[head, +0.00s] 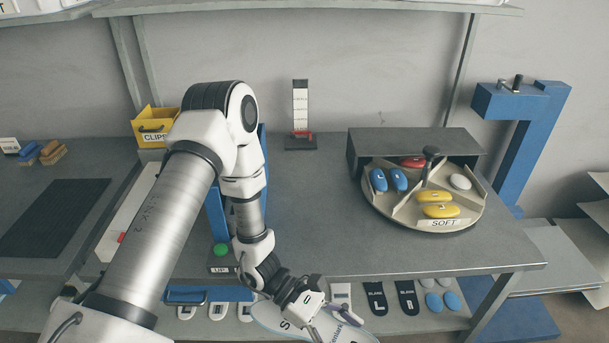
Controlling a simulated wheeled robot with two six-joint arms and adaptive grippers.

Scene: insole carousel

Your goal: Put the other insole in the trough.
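My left gripper (335,327) is at the bottom edge of the head view, beyond the bench's front edge, over a pale board (272,318) with lettering. Its fingers are small and partly cut off, so I cannot tell whether it holds anything. Two dark insole-shaped pieces (407,297) lie on the lower level, right of the gripper. Several pale pieces (217,310) lie at lower left. A round carousel (425,226) labelled SOFT stands on the bench with blue (378,180), yellow (441,211), red and white pads in its compartments. I cannot make out a trough. My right gripper is out of view.
A dark grey housing (365,142) covers the carousel's rear. A yellow CLIPS bin (152,130) and a scale-like stand (300,115) are at the back. A blue post (530,130) stands at right. A green button (221,250) is beside my arm. The bench middle is clear.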

